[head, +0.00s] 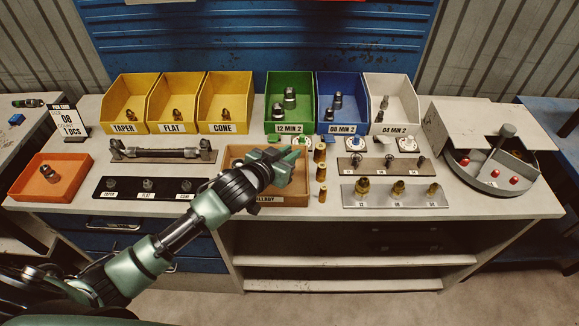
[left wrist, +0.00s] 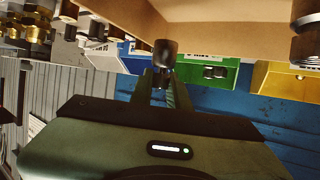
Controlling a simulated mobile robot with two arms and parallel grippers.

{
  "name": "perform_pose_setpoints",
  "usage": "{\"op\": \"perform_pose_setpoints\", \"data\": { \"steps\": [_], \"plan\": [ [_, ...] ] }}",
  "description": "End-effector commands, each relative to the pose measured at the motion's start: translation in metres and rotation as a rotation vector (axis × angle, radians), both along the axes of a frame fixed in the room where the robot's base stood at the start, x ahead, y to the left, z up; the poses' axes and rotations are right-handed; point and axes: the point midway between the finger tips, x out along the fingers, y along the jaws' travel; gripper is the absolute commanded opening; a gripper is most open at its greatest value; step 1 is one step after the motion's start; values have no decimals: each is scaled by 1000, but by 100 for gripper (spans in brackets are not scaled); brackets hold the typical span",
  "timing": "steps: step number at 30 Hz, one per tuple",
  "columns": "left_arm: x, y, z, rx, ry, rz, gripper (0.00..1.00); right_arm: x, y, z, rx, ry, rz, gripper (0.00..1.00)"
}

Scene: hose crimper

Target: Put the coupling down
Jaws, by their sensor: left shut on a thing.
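My left gripper (head: 290,158) reaches over the right part of a wooden tray (head: 236,160) in the head view. In the left wrist view my left gripper (left wrist: 163,78) is shut on the coupling (left wrist: 165,53), a small dark metal cylinder that sticks out past the fingertips. The wooden tray's pale wall (left wrist: 210,25) is close by in that view; I cannot tell whether the coupling touches it. In the head view I cannot make out the coupling at the gripper. My right gripper is not in view.
Yellow bins (head: 173,115), a green bin (head: 287,122), a blue bin (head: 341,122) and a white bin (head: 391,120) line the back. An orange tray (head: 38,186) holds a fitting at left. Brass pieces (head: 321,172) and a fitting rack (head: 395,199) stand right of the gripper.

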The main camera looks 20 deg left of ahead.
Motion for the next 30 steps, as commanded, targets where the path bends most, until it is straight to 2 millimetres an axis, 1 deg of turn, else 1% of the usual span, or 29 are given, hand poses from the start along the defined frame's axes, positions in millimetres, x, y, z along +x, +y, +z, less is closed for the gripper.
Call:
{"op": "perform_pose_setpoints", "data": {
  "steps": [1, 7, 11, 13, 15, 28, 29, 30],
  "plan": [
    [0, 0, -7, -1, 1, -1, 0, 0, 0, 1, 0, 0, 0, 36],
    [0, -1, -24, -1, 0, -1, 0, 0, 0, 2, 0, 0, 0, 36],
    [0, 0, -46, -1, 2, 1, 0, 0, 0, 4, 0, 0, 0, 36],
    [0, -1, -51, -2, 2, 1, 0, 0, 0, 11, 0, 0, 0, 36],
    [0, 0, -57, -2, 1, 0, 0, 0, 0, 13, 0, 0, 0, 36],
    [0, 0, -65, -1, -1, -1, 0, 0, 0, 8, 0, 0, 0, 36],
    [0, 0, -65, -1, -1, -1, 20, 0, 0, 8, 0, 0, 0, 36],
    [0, 0, -64, -1, -1, -1, 31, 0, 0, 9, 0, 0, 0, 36]
  ]
}}
